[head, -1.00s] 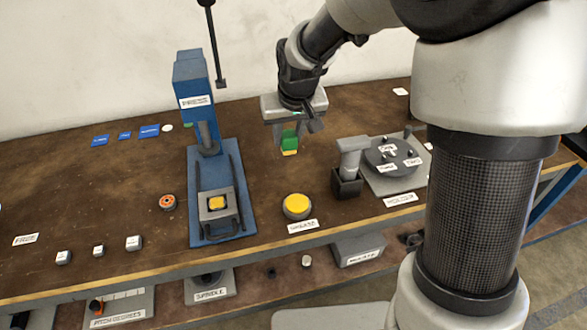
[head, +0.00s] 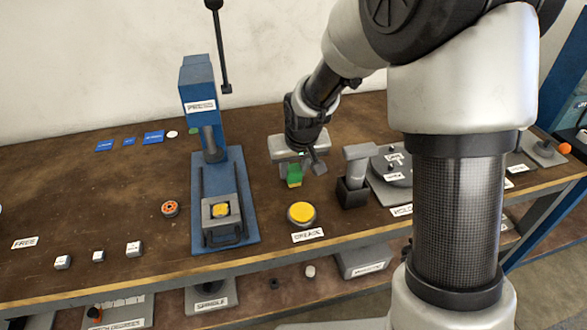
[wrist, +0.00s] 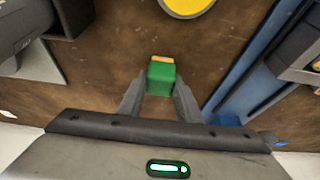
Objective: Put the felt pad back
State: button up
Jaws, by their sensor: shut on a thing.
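My gripper (head: 293,170) is shut on a small green block with a tan end (head: 295,176), which I take to be the felt pad. The block shows between the two fingers in the wrist view (wrist: 161,78), its tan end facing away from the palm. It is just behind the round yellow-topped disc (head: 301,214); the disc also shows at the top of the wrist view (wrist: 187,5). I cannot tell whether the block touches the table (head: 120,190).
A blue press (head: 225,200) stands left of my gripper. A dark holder with a grey upright part (head: 352,190) and a round dark fixture (head: 390,166) stand to the right. Small white blocks (head: 98,256) and an orange ring (head: 170,208) lie left of the press. Bare table lies behind my gripper.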

jog(key=o, duration=1)
jog(key=shift+r+p, duration=0.35)
jog(key=shift+p, duration=0.05)
jog(key=s+d+r+p, duration=0.1)
jog(key=s+d+r, duration=0.2)
jog(key=s+r, duration=0.45)
jog(key=s+d+r+p, duration=0.1)
jog(key=s+d+r, duration=0.25)
jog(key=r, duration=0.65)
jog(key=s+d+r, duration=0.1)
jog(key=s, duration=0.4)
jog(key=s+d+r+m, duration=0.1)
jog(key=s, duration=0.4)
jog(key=s+d+r+m+t+h, duration=0.1)
jog(key=s+d, duration=0.1)
jog(key=s, duration=0.3)
jog(key=shift+d+r, duration=0.1)
